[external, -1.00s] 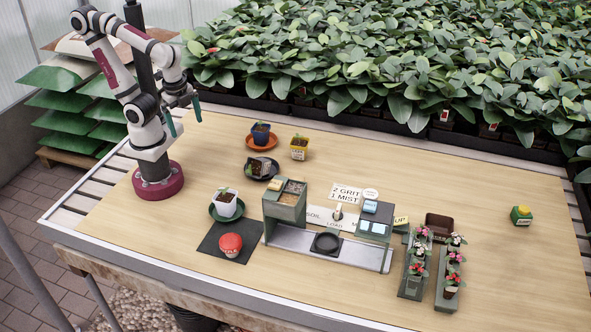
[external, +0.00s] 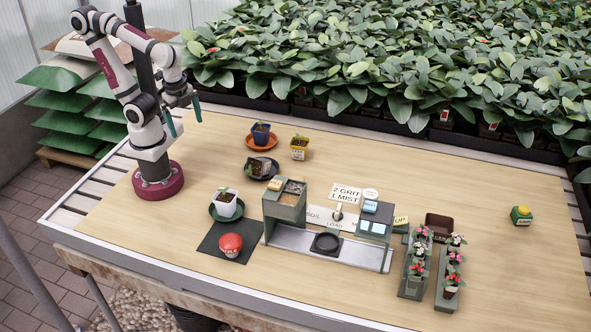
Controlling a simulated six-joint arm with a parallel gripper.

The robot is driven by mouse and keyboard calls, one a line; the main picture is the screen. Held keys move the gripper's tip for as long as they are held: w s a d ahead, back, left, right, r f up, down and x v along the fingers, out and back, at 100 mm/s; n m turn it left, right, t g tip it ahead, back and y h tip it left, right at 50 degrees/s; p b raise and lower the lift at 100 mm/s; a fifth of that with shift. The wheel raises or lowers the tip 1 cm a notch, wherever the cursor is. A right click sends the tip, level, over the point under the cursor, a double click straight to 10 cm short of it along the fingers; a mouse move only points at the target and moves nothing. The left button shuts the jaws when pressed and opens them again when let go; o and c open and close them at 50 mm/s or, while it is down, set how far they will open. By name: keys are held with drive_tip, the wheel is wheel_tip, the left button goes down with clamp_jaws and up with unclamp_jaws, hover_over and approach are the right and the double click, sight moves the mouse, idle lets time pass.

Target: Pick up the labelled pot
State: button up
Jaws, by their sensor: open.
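A yellow pot (external: 299,153) with a pale label on its front and a small plant stands on bare wood at the back middle of the table. Other potted plants are nearby: a blue pot (external: 261,138) on an orange saucer, a tilted greyish pot (external: 260,167) on a dark saucer, and a white pot (external: 225,206) on a green saucer. My gripper (external: 184,115) is open and empty, held at the left with its teal fingers pointing down, well apart from all the pots.
A red-topped item (external: 230,243) with lettering sits on a dark mat (external: 212,240). Flower racks (external: 446,287) and a yellow-green item (external: 521,216) are at right. Dense plants line the back edge.

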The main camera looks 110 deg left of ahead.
drive_tip(key=n+t+h, duration=0.6)
drive_tip(key=t+h, duration=0.2)
drive_tip(key=t, duration=0.5)
approach(265, 170)
drive_tip(key=shift+w+d, duration=0.3)
drive_tip(key=shift+w, duration=0.35)
drive_tip(key=x, duration=0.5)
drive_tip(key=shift+w+f, duration=0.3)
drive_tip(key=shift+f, duration=0.1)
drive_tip(key=c, duration=1.6)
